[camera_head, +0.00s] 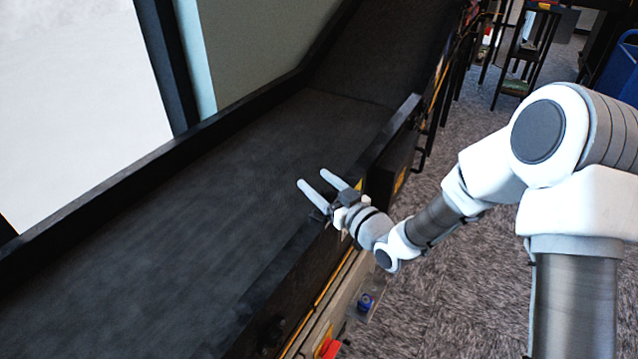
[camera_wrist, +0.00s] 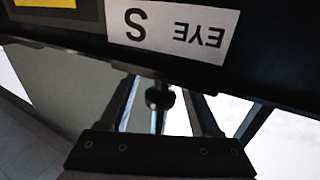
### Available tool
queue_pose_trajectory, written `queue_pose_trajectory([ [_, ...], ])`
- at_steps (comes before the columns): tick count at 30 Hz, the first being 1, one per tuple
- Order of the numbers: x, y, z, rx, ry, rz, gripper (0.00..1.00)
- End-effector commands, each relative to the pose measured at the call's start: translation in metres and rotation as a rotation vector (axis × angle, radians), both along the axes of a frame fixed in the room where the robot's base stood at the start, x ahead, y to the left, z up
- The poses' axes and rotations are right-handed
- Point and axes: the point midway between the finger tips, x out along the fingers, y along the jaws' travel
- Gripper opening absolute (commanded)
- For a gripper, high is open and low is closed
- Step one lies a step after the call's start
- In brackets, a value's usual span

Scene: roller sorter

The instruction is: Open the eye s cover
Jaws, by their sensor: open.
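The eye S cover (camera_wrist: 85,25) shows as a dark panel across the top of the wrist view. It carries a white label (camera_wrist: 180,28) that reads "EYE S" upside down. A small dark round knob (camera_wrist: 160,97) sits just below the panel's edge. My gripper (camera_wrist: 162,100) is open, with one finger on each side of the knob in the picture; I cannot tell whether either finger touches it. In the head view, my gripper (camera_head: 316,179) is at the conveyor's near side rail, its two pale fingers apart and pointing over the belt. The label and knob are not visible there.
The dark conveyor belt (camera_head: 170,235) runs diagonally and slopes up at the far end. A red button (camera_head: 328,348) and a blue knob (camera_head: 365,301) are below the rail. Carpet (camera_head: 470,285) lies open at right.

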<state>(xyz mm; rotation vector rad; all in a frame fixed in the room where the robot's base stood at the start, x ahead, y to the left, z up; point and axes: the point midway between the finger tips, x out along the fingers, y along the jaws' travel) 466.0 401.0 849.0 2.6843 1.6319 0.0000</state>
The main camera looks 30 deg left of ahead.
Motion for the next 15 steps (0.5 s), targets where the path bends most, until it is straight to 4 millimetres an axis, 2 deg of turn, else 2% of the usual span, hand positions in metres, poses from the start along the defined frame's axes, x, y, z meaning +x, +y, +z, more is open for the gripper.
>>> queue_pose_trajectory([
  [2,-0.0001,-0.0002,-0.0001,0.000,0.000,0.000,0.64],
  [3,-0.0002,-0.0001,-0.0001,0.000,0.000,0.000,0.60],
  [13,-0.0003,-0.0004,-0.0002,0.000,0.000,0.000,0.01],
  [15,-0.0003,-0.0004,-0.0002,0.000,0.000,0.000,0.00],
])
